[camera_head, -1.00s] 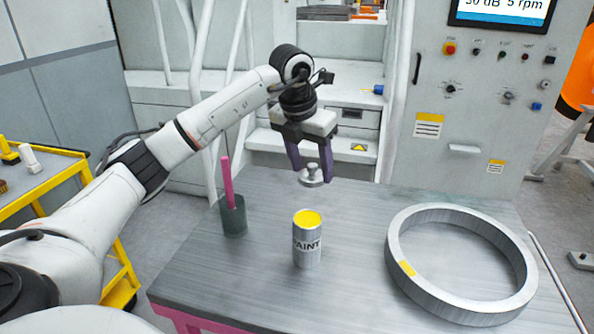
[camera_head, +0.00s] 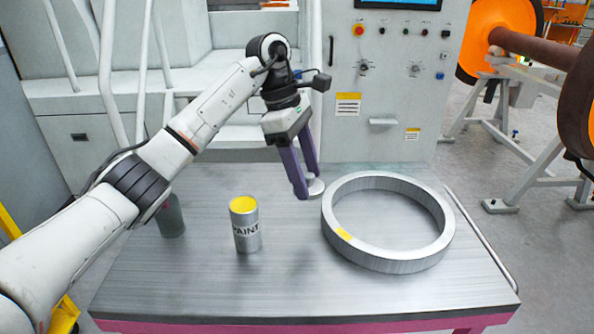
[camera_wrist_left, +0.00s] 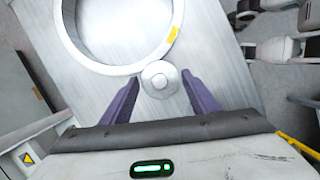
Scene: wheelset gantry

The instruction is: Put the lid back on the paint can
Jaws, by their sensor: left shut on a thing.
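The paint can (camera_head: 246,230) stands upright and open on the table, with yellow paint showing at its top. My left gripper (camera_head: 309,188) is to the right of the can, above the table and near the ring's left side. It is shut on the round metal lid (camera_head: 317,188), which is partly hidden behind a finger. In the left wrist view the lid (camera_wrist_left: 158,79) shows between the fingertips, with its knob toward me. The can is not seen in that view. My right gripper is not in view.
A large metal ring (camera_head: 388,264) lies on the table (camera_head: 300,285) to the right. A dark cup (camera_head: 171,220) stands to the left, partly behind my arm. A control panel is behind the table, and an orange wheelset is at far right. The table's front is clear.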

